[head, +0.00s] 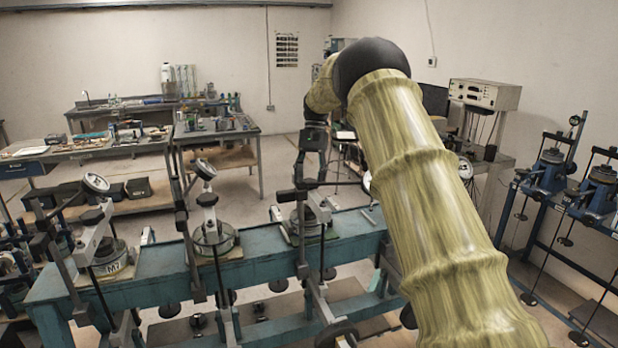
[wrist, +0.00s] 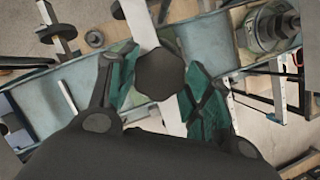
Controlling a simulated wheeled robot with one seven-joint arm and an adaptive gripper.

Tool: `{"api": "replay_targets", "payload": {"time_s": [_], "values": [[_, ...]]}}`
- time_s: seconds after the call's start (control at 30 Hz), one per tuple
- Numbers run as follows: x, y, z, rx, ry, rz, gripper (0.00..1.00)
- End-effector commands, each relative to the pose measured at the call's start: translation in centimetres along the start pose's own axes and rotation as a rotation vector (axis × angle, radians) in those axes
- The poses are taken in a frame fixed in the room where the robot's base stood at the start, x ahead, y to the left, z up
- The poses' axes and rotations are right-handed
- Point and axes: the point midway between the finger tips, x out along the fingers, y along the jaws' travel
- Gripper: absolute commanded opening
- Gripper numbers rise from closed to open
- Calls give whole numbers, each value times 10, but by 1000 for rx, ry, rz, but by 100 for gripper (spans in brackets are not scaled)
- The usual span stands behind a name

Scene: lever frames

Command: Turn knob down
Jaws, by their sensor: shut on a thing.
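A dark, many-sided knob (wrist: 160,74) sits between my gripper's two fingers (wrist: 158,90) in the wrist view. The green-padded fingers are on either side of it, shut on it. A pale strip passes beneath the knob. In the head view my gripper (head: 311,165) points down over the lever frame (head: 304,240) on the teal bench. The knob is too small and dark to make out there between the fingers.
The teal bench (head: 160,265) carries several similar lever frames, with one holding a glass-like pot (head: 213,238) left of my gripper. Dark hanging weights stand below. Blue frames (head: 549,175) stand at the right. Work tables (head: 215,132) stand behind, with open floor between.

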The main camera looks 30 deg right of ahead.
Motion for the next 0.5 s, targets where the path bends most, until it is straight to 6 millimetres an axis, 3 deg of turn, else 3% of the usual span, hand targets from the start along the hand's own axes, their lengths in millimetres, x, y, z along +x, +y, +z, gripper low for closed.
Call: {"api": "replay_targets", "payload": {"time_s": [0.5], "values": [[-1,2,-1,173,2,-72,26]]}}
